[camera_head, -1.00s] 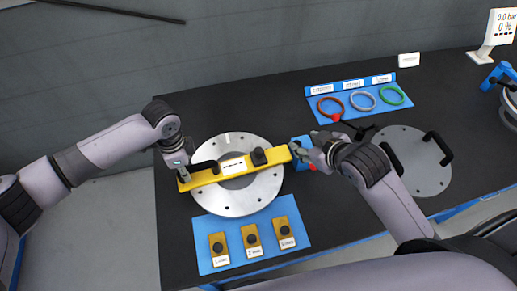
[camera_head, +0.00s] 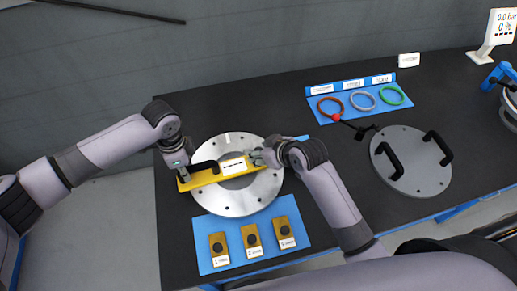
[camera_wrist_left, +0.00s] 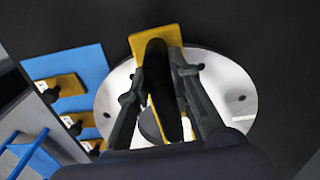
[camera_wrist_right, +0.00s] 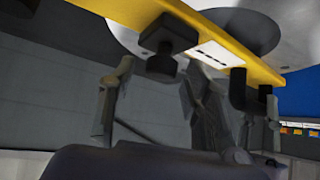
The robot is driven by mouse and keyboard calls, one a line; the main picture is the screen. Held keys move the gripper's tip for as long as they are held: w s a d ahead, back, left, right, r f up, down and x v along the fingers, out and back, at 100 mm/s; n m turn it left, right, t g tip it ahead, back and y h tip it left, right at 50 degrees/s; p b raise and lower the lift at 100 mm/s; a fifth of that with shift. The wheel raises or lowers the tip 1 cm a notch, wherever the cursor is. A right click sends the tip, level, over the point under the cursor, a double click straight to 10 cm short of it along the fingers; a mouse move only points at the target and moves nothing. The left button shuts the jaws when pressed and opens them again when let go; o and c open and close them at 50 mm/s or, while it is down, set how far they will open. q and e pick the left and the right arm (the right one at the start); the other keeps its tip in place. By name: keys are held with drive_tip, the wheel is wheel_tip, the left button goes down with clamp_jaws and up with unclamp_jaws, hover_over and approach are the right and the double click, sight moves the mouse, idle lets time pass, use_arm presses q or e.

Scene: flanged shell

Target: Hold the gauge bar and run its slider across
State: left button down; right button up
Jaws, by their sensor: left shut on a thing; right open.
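The yellow gauge bar (camera_head: 209,177) lies across the round silver flange (camera_head: 240,203). My left gripper (camera_head: 184,173) is shut on the bar's black handle near its left end; in the left wrist view the handle (camera_wrist_left: 157,80) stands between its fingers. My right gripper (camera_head: 257,157) is at the right part of the bar and hides the slider in the head view. In the right wrist view the black slider (camera_wrist_right: 168,33) with its knob sits on the bar beside a white scale label. The open right fingers (camera_wrist_right: 158,85) are at either side of the knob; contact is not clear.
A blue mat (camera_head: 208,230) with several brass blocks lies in front of the flange. A grey lid (camera_head: 412,178) with two black handles lies to the right. A blue rack (camera_head: 390,115) holds coloured rings behind, near a red-knobbed lever (camera_head: 337,117).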

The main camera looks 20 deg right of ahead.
drive_tip(key=shift+w+a+f, duration=0.2)
drive_tip(key=shift+w+f, duration=0.15)
drive_tip(key=shift+f, duration=0.05)
drive_tip(key=shift+d, duration=0.1)
drive_tip(key=c, duration=1.1)
clamp_jaws()
